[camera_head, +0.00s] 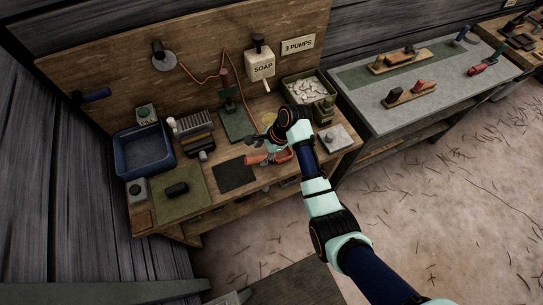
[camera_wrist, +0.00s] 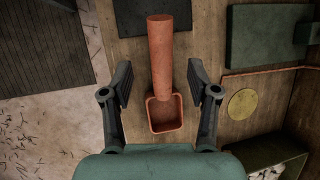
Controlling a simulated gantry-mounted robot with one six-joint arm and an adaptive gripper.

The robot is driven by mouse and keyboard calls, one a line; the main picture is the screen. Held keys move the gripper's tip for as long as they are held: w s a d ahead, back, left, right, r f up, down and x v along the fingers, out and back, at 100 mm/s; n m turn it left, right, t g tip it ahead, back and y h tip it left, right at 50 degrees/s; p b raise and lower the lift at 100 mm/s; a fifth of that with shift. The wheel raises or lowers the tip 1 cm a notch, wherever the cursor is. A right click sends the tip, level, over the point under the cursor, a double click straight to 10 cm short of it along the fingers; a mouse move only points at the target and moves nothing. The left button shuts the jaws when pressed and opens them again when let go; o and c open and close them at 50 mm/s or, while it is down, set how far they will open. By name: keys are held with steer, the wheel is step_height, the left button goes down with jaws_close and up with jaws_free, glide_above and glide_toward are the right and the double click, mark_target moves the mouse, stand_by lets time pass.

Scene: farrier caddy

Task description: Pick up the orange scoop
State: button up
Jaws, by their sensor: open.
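The orange scoop (camera_wrist: 161,60) lies on the wooden bench top in the wrist view. Its round handle points up the picture and its square open cup (camera_wrist: 165,113) is nearer my palm. My gripper (camera_wrist: 158,82) is open, with one finger on each side of the scoop and a gap on both sides. In the head view the scoop (camera_head: 284,157) shows partly beside my gripper (camera_head: 259,151), near the front of the bench. Part of it is hidden by my gripper there.
A dark mat (camera_head: 236,175) lies left of the scoop. A green plate (camera_wrist: 265,35), a yellow disc (camera_wrist: 242,104) and a bin of pale pieces (camera_head: 301,91) are close by. A blue tub (camera_head: 144,167) stands at the left. The bench's front edge is near.

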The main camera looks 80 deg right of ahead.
mark_target(256, 158)
steer(key=b+x, duration=0.2)
steer(key=x, duration=0.4)
steer(key=shift+w, duration=0.2)
jaws_close()
